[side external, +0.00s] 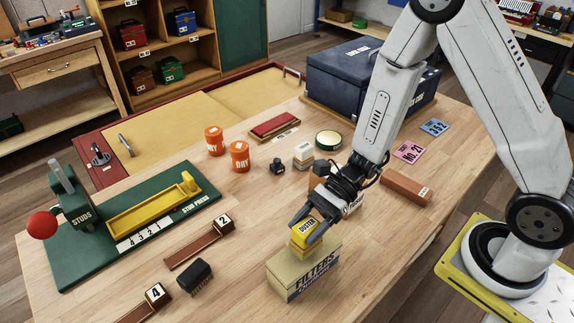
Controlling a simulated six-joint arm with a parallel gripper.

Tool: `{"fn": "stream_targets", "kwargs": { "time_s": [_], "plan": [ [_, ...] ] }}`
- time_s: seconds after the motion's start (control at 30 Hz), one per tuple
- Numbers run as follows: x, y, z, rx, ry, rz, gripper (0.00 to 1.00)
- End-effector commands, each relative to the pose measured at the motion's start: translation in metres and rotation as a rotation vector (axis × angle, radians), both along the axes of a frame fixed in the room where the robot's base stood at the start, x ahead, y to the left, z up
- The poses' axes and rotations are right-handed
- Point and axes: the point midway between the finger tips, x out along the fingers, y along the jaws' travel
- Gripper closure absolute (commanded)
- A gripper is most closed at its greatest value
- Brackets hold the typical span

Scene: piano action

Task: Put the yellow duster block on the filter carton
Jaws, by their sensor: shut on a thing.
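The yellow duster block (306,231), labelled DUSTER, is between the fingers of my gripper (306,227), which is shut on it. The block is over the top of the filter carton (285,276), a tan box with a dark FILTERS label near the front edge of the bench. The block's paler lower part is at the carton's top face. I cannot tell for sure whether it rests on the carton or hangs just above it. My gripper comes down from the upper right and hides part of the block's sides.
The wooden bench (230,290) is clear just left of the carton. A green stud press (90,240), wooden pieces numbered 2 (200,245) and 4 (145,303), and a black block (195,276) lie farther left. A brown bar (406,187) and orange tins (239,157) are behind.

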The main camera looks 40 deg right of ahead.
Motion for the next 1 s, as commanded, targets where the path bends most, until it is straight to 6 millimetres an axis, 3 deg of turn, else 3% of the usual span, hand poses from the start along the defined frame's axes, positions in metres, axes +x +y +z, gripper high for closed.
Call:
{"fn": "stream_targets", "kwargs": {
  "time_s": [0.2, 0.67, 0.7, 0.77, 0.8, 1.0],
  "plan": [
    [0.000, 0.000, -0.013, 0.000, 0.000, -0.001, 1.00],
    [0.000, 0.000, -0.016, 0.000, -0.001, -0.001, 1.00],
    [0.000, 0.000, -0.016, 0.000, -0.001, -0.001, 0.35],
    [0.000, 0.000, -0.016, 0.000, -0.001, -0.001, 0.16],
    [0.000, 0.000, -0.016, 0.000, -0.001, -0.001, 0.09],
    [0.000, 0.000, -0.016, 0.000, -0.001, -0.001, 0.09]
  ]
}}
